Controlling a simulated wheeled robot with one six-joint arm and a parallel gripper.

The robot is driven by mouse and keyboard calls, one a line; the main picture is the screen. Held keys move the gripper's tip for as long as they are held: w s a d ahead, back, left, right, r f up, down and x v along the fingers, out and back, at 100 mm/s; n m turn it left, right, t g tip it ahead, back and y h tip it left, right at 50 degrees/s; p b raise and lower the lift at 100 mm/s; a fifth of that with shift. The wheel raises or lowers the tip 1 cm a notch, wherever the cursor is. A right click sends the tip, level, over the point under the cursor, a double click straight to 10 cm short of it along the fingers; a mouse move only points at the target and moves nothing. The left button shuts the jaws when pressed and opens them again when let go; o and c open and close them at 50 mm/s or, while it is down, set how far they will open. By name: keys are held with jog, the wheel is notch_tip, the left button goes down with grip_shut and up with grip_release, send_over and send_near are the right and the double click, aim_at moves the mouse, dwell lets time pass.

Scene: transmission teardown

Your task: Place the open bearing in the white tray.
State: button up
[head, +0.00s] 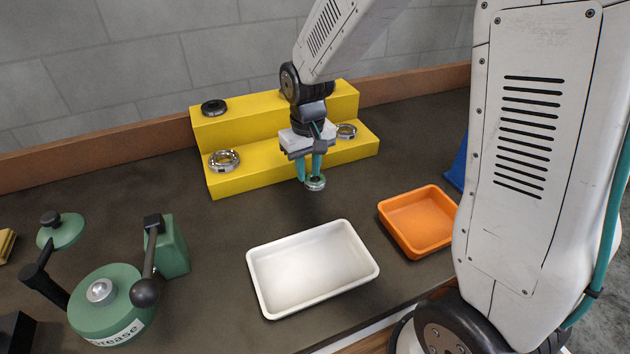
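My gripper (309,175), with teal fingers, hangs in front of the yellow stepped stand. Its fingertips are on a small silver ring-shaped bearing (316,184), held above the dark bench behind the white tray. The fingers partly hide this bearing, and its face is too small to tell whether it is open. The white tray (262,296) lies in front of my gripper and is empty. A silver bearing (224,161) with a see-through ring sits on the stand's lower step at left. Another silver bearing (347,131) is on that step at right, partly behind my gripper.
The yellow stand (255,176) also carries a dark bearing (214,107) on its upper step. An empty orange tray (418,222) is right of the white tray. A green grease pot (112,300) with a lever stands at left. Bare bench lies between stand and white tray.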

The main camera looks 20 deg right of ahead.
jog(key=shift+f, duration=1.35)
grip_shut()
jog(key=shift+r, duration=0.1)
